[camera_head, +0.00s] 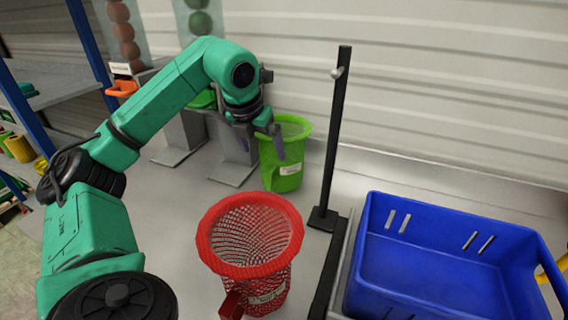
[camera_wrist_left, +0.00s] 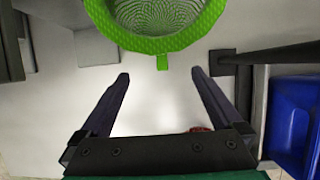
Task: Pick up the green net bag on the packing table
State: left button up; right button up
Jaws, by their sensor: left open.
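The green net bag (camera_head: 284,170) stands upright on the packing table (camera_head: 190,238) near the wall, with a white label on its front. In the left wrist view its green rim (camera_wrist_left: 165,42) and mesh show at the top, with a small tab hanging from the rim. My left gripper (camera_head: 262,142) is beside the bag in the head view, its fingers over the bag's left part. In the wrist view my left gripper (camera_wrist_left: 160,82) is open and empty, its fingertips short of the rim. My right gripper is not in view.
A red net bag (camera_head: 262,280) stands at the front. A blue crate (camera_head: 440,275) is at the right, beside a black upright post (camera_head: 332,150). Grey stands and clear tubes of fruit are behind my left arm. Bare table lies left of the red bag.

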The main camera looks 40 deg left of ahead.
aim_at(271, 167)
pick_arm(q)
jog(key=p+x, duration=0.1)
jog(key=x, duration=0.8)
jog(key=shift+d, duration=0.15)
jog(key=shift+w+f, duration=0.1)
jog(key=shift+f, duration=0.05)
grip_shut()
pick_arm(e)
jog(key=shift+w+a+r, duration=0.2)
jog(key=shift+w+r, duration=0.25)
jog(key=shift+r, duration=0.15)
